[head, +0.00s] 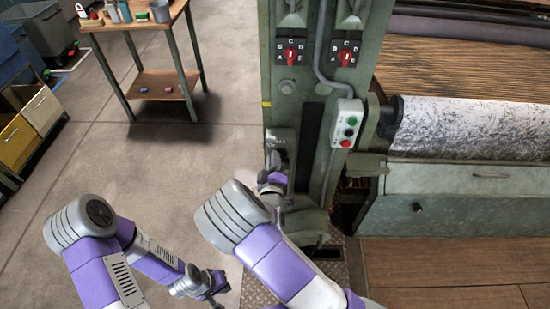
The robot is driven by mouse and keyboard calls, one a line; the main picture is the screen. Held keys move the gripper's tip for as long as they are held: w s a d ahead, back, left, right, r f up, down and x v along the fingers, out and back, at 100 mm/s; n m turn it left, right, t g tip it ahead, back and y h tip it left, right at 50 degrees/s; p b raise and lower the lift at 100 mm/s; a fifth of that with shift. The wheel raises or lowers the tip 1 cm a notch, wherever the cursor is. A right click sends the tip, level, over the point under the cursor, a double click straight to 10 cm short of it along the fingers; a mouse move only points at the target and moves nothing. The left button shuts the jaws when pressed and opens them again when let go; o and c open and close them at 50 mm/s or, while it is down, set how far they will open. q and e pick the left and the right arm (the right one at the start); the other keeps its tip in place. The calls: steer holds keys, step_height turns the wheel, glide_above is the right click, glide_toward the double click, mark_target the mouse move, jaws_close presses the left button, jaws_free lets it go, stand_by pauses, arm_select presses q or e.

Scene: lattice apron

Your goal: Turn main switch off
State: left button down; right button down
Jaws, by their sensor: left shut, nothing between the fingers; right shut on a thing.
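The main switch (279,139) is a dark plate low on the green machine column, left of the push-button box. Its handle sits at the plate's lower left, where my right gripper (272,168) reaches it from below. My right gripper is shut on the handle. The gripper and wrist cover much of the handle, so its exact angle is hard to tell. My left gripper (216,286) is shut and empty, low over the floor to the left of the column, apart from the machine.
Two red rotary selectors (290,53) (345,56) sit higher on the columns. A box with green and red buttons (347,124) is right of the switch. A white patterned roll (470,126) lies right. A wooden side table (168,84) stands at the back left. Open floor lies between.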

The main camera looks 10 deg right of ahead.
steer(key=shift+a+f+n+p, duration=0.15)
steer(key=shift+f+n, duration=0.15)
steer(key=shift+n, duration=0.9)
steer(key=shift+f+n+p, duration=0.1)
steer(key=shift+f+n, duration=0.15)
steer(key=shift+n, duration=0.95)
steer(key=shift+a+f+n+p, duration=0.15)
steer(key=shift+f+n, duration=0.15)
steer(key=shift+n, duration=0.9)
steer(key=shift+d, duration=0.1)
steer(key=c, duration=1.1)
jaws_free()
steer(key=shift+c, duration=0.2)
steer(key=v, duration=0.7)
steer(key=shift+s+p, duration=0.25)
steer(key=shift+p, duration=0.2)
